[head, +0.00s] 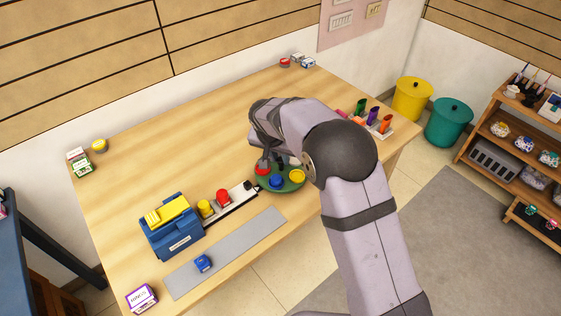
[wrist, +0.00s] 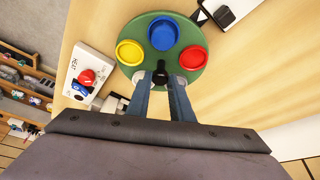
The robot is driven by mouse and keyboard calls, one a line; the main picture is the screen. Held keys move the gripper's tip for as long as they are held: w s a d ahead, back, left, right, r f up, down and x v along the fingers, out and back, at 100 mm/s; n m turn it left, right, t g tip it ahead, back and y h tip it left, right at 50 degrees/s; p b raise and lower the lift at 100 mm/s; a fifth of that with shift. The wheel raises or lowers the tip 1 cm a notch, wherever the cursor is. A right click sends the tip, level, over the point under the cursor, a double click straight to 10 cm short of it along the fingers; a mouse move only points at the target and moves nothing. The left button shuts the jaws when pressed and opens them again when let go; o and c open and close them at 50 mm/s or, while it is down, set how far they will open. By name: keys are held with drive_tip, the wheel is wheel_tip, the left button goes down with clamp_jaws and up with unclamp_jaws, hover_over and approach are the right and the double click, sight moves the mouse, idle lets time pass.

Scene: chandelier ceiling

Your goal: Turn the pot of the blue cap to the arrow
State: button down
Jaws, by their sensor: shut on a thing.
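A round green turntable (wrist: 140,74) carries a blue pot (wrist: 163,33), a yellow pot (wrist: 130,52) and a red pot (wrist: 193,58). In the head view the blue pot (head: 277,181) sits at the near side of the disc. My gripper (wrist: 162,80) is shut on a dark knob (wrist: 160,68) on the turntable. A small blue object (head: 203,263), perhaps the cap, lies on the grey strip.
A pale rail with yellow (head: 205,208) and red (head: 223,197) pieces leads from a blue box (head: 172,228) towards the turntable. A white tray with coloured tubes (head: 373,122) stands at the right. The table's left middle is clear.

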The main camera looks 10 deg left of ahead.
drive_tip(key=shift+w+a+m+h+b, duration=0.15)
drive_tip(key=shift+m+h+b, duration=0.6)
drive_tip(key=shift+m, duration=0.95)
drive_tip(key=shift+a+m+g+h, duration=0.15)
drive_tip(key=shift+m+g, duration=0.15)
drive_tip(key=shift+m, duration=0.45)
drive_tip(key=shift+a+m+g+h, duration=0.1)
drive_tip(key=shift+m+g, duration=0.2)
drive_tip(key=shift+m, duration=0.45)
drive_tip(key=shift+w+m, duration=0.1)
drive_tip(key=shift+m, duration=0.3)
drive_tip(key=c, duration=1.6)
unclamp_jaws()
drive_tip(key=shift+o, duration=0.2)
drive_tip(key=shift+r, duration=0.1)
drive_tip(key=b+v, duration=0.1)
drive_tip(key=v, duration=0.6)
drive_tip(key=shift+r, duration=0.1)
